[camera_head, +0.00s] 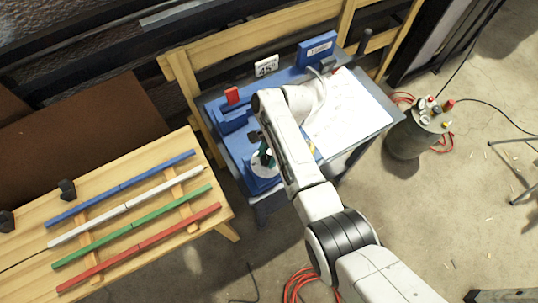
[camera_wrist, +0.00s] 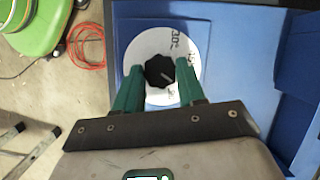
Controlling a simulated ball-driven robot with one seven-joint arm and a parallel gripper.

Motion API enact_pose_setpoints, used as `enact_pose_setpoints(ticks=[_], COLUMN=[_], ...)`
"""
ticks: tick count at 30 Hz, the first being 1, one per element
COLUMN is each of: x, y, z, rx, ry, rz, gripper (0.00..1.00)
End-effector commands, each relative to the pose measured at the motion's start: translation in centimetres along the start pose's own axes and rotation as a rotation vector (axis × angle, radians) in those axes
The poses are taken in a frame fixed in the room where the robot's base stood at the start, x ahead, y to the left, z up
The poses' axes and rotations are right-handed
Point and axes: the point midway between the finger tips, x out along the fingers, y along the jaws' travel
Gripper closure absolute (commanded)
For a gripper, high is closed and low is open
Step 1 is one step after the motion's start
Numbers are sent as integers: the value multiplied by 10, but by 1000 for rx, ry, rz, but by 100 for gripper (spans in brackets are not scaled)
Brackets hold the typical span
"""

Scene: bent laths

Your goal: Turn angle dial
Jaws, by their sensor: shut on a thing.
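The angle dial is a black fluted knob (camera_wrist: 160,71) on a round white plate (camera_wrist: 150,45) with printed marks, "30°" readable, set in a blue machine. In the head view the white plate (camera_head: 259,168) shows at the machine's front left, partly covered by my arm. My gripper (camera_wrist: 160,72) has its two green fingers on either side of the knob and is shut on it. A white sign reading 45° (camera_head: 266,66) stands at the back of the machine.
A wooden bench (camera_head: 20,258) with blue, white, green and red laths is at the left. A white sheet (camera_head: 352,108) lies right of my arm. A grey drum (camera_head: 408,140) stands on the floor at right.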

Motion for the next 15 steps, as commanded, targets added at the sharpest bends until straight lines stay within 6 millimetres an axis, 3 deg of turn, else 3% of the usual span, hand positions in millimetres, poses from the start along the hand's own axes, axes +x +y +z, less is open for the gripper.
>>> enact_pose_setpoints(ticks=[15], x=[0], y=[-2], z=[-1], rx=[-166], ry=[1], rz=[69], gripper=[91])
